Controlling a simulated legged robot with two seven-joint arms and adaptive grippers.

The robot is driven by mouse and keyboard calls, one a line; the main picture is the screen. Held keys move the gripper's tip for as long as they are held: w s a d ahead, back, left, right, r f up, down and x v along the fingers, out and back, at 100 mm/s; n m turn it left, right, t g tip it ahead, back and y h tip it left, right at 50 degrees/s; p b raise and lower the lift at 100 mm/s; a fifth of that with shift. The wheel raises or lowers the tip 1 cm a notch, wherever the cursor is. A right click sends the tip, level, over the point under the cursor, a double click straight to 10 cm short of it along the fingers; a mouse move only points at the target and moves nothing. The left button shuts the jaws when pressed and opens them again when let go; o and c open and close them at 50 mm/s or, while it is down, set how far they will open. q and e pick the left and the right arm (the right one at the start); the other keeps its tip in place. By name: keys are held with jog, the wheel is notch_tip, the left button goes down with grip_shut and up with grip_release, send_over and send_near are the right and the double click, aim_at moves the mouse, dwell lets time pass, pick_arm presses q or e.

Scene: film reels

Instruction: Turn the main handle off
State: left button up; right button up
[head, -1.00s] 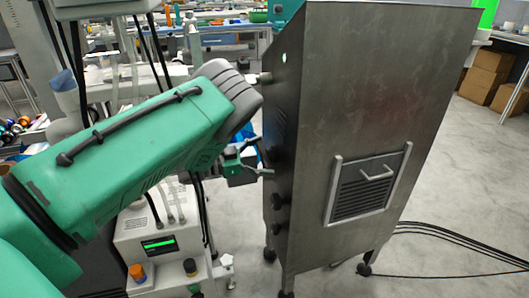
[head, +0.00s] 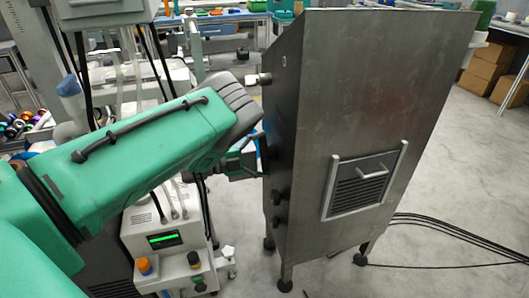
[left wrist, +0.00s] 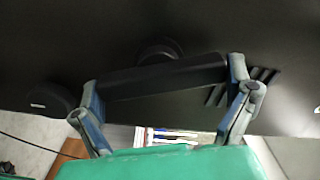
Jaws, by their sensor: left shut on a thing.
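The metal cabinet (head: 375,90) stands right of centre in the head view, its dark control side facing left. My left gripper (head: 250,160) is against that side, its fingertips partly hidden. In the left wrist view, the black bar handle (left wrist: 165,77) lies across the dark panel, in front of a round hub (left wrist: 160,48). My left gripper's two fingers are at the bar's two ends, shut on it. The bar is slightly tilted, its right end higher in the picture. My right gripper is not in view.
Dark knobs (head: 276,196) stick out below my left gripper. A round black knob (left wrist: 48,98) is left of the handle. A white machine (head: 165,238) with a green display stands close below my left arm. Black cables (head: 450,235) lie on the floor at right.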

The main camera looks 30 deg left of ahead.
pick_arm(q)
jog(key=shift+s+f+m+p, duration=0.1)
jog(key=shift+f+m+p, duration=0.1)
jog(key=shift+m, duration=0.85)
jog(key=shift+s+f+m+p, duration=0.1)
jog(key=shift+f+m, duration=0.05)
jog(key=shift+m, duration=0.9)
jog(key=shift+d, duration=0.1)
jog(key=o, duration=0.8)
jog(key=shift+c, duration=0.2)
jog(key=v, duration=1.2)
jog(key=shift+w, duration=0.2)
